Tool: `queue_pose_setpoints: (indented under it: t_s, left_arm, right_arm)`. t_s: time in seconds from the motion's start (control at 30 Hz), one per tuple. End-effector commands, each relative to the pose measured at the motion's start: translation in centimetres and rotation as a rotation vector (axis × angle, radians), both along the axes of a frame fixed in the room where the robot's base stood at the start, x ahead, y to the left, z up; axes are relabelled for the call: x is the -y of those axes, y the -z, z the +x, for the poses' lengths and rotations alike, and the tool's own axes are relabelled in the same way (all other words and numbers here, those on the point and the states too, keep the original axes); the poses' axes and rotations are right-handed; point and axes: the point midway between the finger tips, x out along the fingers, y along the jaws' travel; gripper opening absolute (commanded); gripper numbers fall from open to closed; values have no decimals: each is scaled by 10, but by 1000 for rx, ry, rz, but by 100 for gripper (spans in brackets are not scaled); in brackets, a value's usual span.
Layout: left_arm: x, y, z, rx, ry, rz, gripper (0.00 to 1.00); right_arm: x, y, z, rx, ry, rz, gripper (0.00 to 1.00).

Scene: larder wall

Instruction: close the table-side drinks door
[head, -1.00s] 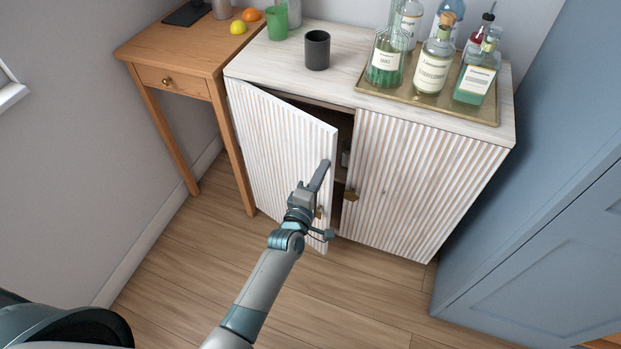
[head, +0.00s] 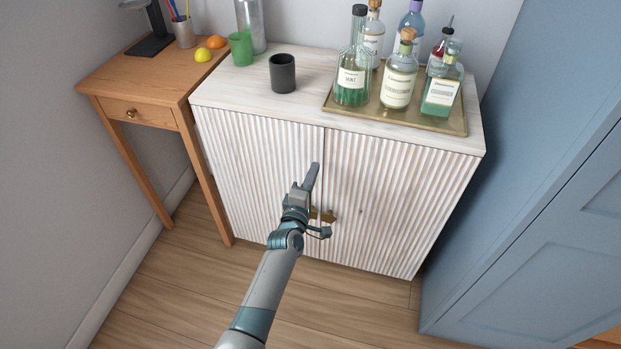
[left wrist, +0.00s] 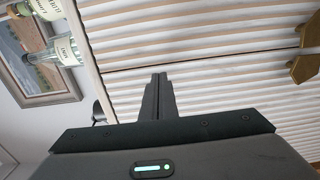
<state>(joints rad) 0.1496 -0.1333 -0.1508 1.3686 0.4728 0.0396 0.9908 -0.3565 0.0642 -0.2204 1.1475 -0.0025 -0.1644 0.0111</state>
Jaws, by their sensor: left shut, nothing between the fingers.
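The table-side drinks door (head: 255,165) is the left ribbed white door of the cabinet, beside the wooden table. It now lies flush with the right door (head: 390,195), with only a thin seam between them. My left gripper (head: 314,168) is shut and empty, its fingertips at the door's free edge near the seam; I cannot tell whether they touch. In the left wrist view the closed fingers (left wrist: 158,90) point at the ribbed fronts, and brass handles (left wrist: 305,60) show at the right. In the head view a brass handle (head: 328,215) shows beside my wrist. My right gripper is out of view.
On the cabinet top (head: 230,92) stand a dark cup (head: 282,73), a green cup (head: 240,48) and a brass tray (head: 455,124) of several bottles. A wooden table (head: 95,82) is at left, a blue cupboard (head: 530,200) at right. The floor in front is clear.

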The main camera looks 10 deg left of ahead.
Motion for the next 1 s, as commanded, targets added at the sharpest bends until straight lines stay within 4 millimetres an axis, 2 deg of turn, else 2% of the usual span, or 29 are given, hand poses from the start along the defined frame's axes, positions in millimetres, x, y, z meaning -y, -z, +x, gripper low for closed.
queue_pose_setpoints:
  t_s: [0.17,0.37,1.0]
  left_arm:
    - [-1,1,-5,-1,0,0,0]
    - [-4,1,-25,-1,0,-1,0]
    - [-22,1,-141,-1,0,0,0]
  right_arm:
    - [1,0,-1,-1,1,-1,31]
    - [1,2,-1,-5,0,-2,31]
    - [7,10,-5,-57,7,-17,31]
